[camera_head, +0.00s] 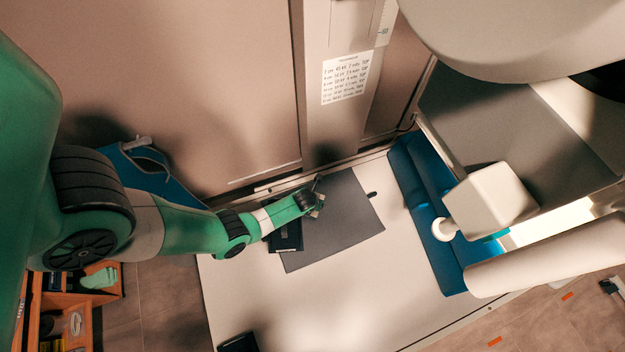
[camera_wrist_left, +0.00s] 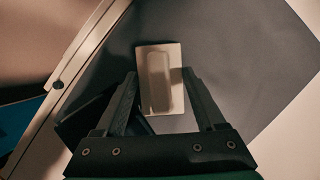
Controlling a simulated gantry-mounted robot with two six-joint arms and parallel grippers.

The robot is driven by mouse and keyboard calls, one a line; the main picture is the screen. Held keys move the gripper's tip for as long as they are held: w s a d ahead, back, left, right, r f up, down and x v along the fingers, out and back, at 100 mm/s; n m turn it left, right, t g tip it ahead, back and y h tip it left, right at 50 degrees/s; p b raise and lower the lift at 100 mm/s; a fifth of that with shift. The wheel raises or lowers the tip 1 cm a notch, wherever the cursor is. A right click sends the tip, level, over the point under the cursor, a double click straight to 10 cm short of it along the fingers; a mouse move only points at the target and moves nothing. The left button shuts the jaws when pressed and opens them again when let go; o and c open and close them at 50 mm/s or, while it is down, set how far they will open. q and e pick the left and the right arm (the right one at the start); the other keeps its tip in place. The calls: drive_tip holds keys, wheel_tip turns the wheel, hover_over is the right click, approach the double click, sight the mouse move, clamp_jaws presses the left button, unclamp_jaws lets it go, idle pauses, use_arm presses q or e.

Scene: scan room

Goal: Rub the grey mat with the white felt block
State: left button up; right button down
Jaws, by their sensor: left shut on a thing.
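The grey mat (camera_head: 345,225) lies flat and tilted on the pale table; it also fills much of the wrist view (camera_wrist_left: 235,70). My left gripper (camera_head: 315,204) is over the mat's upper-left part. In the wrist view its fingers (camera_wrist_left: 160,80) stand either side of the white felt block (camera_wrist_left: 158,58), shut on it. The block looks pale beige with a raised rounded middle. In the head view the gripper mostly hides the block. I cannot tell whether its underside touches the mat. My right gripper is not in view.
A dark tray (camera_head: 287,240) sits at the mat's left edge, partly under my arm. A blue cushion (camera_head: 424,205) and a pale boxy machine head (camera_head: 490,200) stand to the right. A wall rises behind.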

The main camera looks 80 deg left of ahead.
use_arm(q)
drive_tip(key=shift+w+d+r, duration=0.1)
drive_tip(key=shift+d, duration=1.1)
wheel_tip(320, 180, up, 4)
drive_tip(key=p, duration=0.3)
drive_tip(key=shift+f+p, duration=0.25)
drive_tip(key=shift+p, duration=0.15)
drive_tip(key=shift+r+p, duration=0.65)
drive_tip(key=shift+r, duration=0.6)
drive_tip(key=shift+w, duration=0.1)
